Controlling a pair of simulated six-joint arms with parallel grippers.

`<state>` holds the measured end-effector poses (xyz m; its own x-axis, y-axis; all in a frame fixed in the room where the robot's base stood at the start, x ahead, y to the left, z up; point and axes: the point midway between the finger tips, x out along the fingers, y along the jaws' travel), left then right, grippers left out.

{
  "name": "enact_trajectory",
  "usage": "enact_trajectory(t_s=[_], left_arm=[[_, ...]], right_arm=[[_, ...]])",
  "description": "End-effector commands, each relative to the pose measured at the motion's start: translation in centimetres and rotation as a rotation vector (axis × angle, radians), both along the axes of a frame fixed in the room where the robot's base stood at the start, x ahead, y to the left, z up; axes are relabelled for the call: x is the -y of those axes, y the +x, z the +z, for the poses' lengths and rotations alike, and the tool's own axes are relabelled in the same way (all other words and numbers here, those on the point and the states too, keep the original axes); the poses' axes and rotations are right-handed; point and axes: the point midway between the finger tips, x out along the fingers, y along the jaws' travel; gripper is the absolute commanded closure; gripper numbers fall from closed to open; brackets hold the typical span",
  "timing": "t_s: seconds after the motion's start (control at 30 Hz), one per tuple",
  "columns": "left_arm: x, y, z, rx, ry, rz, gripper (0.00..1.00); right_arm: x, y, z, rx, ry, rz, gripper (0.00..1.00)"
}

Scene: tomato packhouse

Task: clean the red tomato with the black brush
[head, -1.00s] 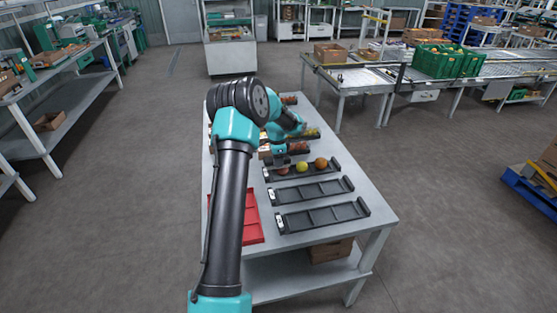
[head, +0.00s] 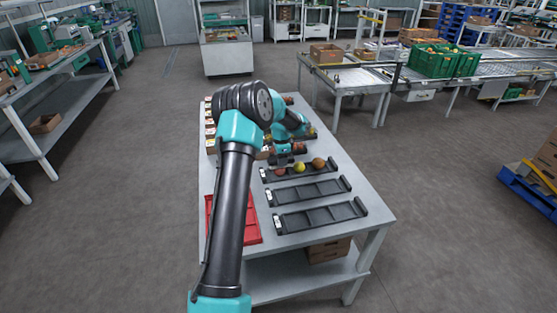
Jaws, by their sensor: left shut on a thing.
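The red tomato (head: 280,171) sits in the left compartment of the farthest of three clear-seen black trays (head: 331,170) on the grey table. A yellow tomato (head: 299,167) and an orange one (head: 318,162) sit beside it in the same tray. My left gripper (head: 282,161) points down just above the red tomato, shut on a small dark thing that looks like the black brush. Whether it touches the tomato is too small to tell. My left arm hides part of the table behind it. My right gripper is not in view.
Two empty black trays (head: 308,191) (head: 320,216) lie nearer on the table. A red tray (head: 247,222) lies at the left, partly behind my arm. More produce and small boxes (head: 210,122) stand farther back. The table's right side is clear.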

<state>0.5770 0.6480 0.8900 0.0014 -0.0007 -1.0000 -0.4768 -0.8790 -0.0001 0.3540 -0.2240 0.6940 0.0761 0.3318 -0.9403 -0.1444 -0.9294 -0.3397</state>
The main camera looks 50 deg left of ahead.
Motion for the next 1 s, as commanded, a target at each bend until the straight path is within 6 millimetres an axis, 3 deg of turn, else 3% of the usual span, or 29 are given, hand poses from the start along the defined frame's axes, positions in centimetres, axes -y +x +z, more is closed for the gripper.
enact_trajectory(t_s=[0.43, 1.0], left_arm=[[0.8, 1.4, 0.0, 0.000, 0.000, 0.000, 0.80], [0.3, 0.7, 0.0, 0.000, 0.000, 0.001, 0.80]], right_arm=[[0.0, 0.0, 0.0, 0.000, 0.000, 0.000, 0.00], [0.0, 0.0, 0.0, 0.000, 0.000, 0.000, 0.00]])
